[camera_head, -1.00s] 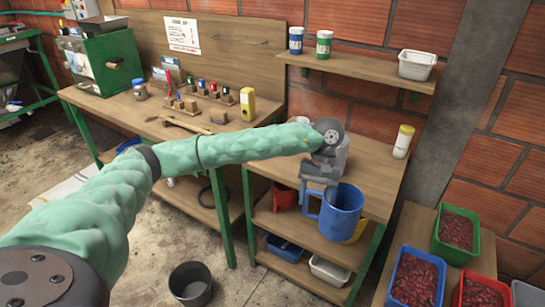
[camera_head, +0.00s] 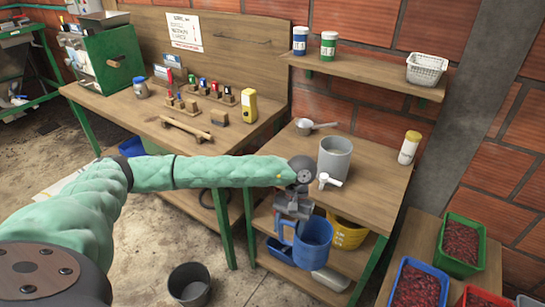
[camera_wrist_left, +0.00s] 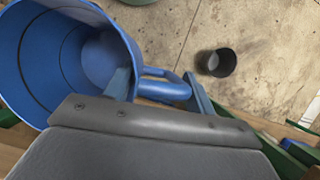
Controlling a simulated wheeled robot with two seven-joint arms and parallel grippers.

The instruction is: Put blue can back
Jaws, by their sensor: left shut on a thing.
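The blue can (camera_head: 313,243) is a large open-topped vessel with a side handle. My left gripper (camera_head: 287,226) is shut on its handle. In the head view the can hangs below the small table's top, in front of the shelf level; I cannot tell whether it touches the shelf. In the left wrist view the can (camera_wrist_left: 60,60) fills the upper left, its mouth open to the camera and its inside looking empty. There the fingers of the left gripper (camera_wrist_left: 160,88) stand on either side of the handle. My right gripper is not in view.
The small table (camera_head: 375,185) bears a grey pot (camera_head: 335,158), a white scoop (camera_head: 328,181), a metal pan and a jar (camera_head: 409,147). A dark bucket (camera_head: 190,284) stands on the floor. Crates of red cherries (camera_head: 461,244) are at right.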

